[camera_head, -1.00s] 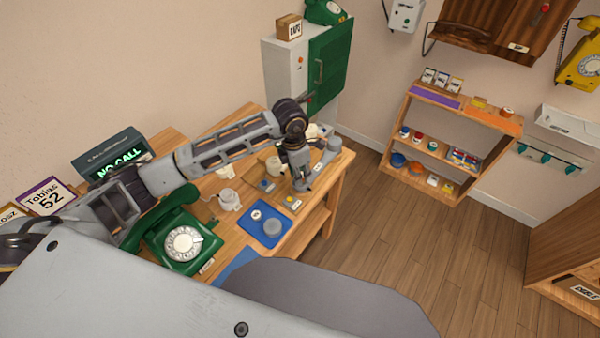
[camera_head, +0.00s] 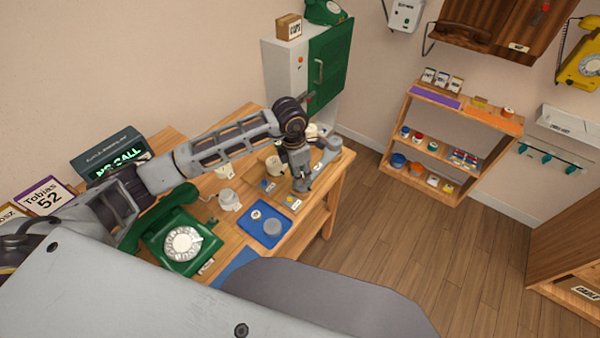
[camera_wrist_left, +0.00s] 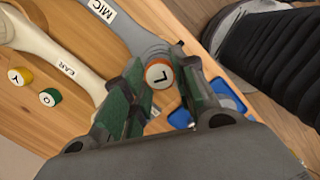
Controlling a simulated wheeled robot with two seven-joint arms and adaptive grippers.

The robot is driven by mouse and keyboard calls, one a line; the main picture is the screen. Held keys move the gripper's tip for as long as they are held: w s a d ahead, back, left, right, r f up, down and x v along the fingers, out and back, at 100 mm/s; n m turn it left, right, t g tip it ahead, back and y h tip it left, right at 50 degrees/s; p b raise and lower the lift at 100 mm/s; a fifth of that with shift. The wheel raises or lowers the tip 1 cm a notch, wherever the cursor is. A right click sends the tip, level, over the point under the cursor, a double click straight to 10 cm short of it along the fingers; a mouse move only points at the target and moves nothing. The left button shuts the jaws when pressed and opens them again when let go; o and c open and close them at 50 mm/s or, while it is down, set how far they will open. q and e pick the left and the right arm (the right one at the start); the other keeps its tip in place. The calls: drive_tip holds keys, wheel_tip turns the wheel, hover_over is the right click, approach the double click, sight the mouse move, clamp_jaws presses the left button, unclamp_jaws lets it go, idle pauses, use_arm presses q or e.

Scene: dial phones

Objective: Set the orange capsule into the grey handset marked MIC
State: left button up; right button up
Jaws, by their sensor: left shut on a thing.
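The orange capsule (camera_wrist_left: 158,74), with an L on its pale face, sits between the fingers of my left gripper (camera_wrist_left: 160,90) in the left wrist view. The gripper is shut on it. The grey handset (camera_wrist_left: 128,28) marked MIC lies just beyond, its round end behind the capsule. I cannot tell whether the capsule touches that end. In the head view my left gripper (camera_head: 302,186) points down at the table beside the grey handset (camera_head: 328,153), and the capsule cannot be made out there. My right gripper is not in view.
A cream handset (camera_wrist_left: 50,48) marked EAR lies left of the grey one, with a yellow Y capsule (camera_wrist_left: 20,76) and a green O capsule (camera_wrist_left: 50,97) near it. A blue tray (camera_head: 256,216) and a green dial phone (camera_head: 190,262) stand on the wooden table (camera_head: 285,248).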

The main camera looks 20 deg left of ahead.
use_arm(q)
drive_tip(key=shift+f+b, duration=0.5)
idle(0.7)
drive_tip(key=o, duration=1)
drive_tip(key=shift+r, duration=0.1)
drive_tip(key=shift+s+a+r, duration=0.15)
drive_tip(key=shift+a+r, duration=0.05)
drive_tip(key=shift+r, duration=1.75)
drive_tip(key=shift+s+a+r, duration=0.15)
drive_tip(key=shift+a+r, duration=0.05)
drive_tip(key=shift+r, duration=1.75)
drive_tip(key=shift+s+a+r, duration=0.15)
drive_tip(key=shift+a+r, duration=0.05)
drive_tip(key=shift+r, duration=1.75)
drive_tip(key=shift+d, duration=0.1)
